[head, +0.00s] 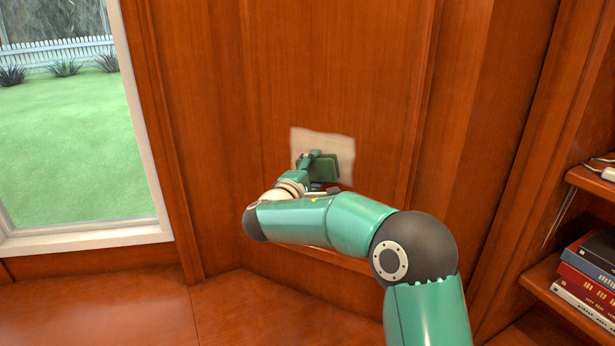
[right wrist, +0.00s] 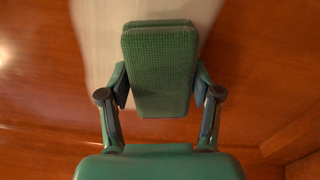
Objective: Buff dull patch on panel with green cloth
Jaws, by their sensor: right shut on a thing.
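The dull patch (head: 323,144) is a pale, rough-edged square on the reddish wood panel (head: 340,70). It also shows as a pale band behind the cloth in the right wrist view (right wrist: 107,40). The green cloth (head: 324,168) is a folded, textured pad in front of the patch, covering part of its lower half. In the right wrist view the cloth (right wrist: 160,75) sits between both fingers of my right gripper (right wrist: 160,92), which is shut on it. I cannot tell whether the cloth touches the panel. My left gripper is not in view.
A window (head: 75,120) onto a lawn is at the left. A wooden shelf (head: 575,290) with several stacked books (head: 590,275) is at the right. A small white object (head: 608,174) lies on the upper shelf. The panel above the patch is clear.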

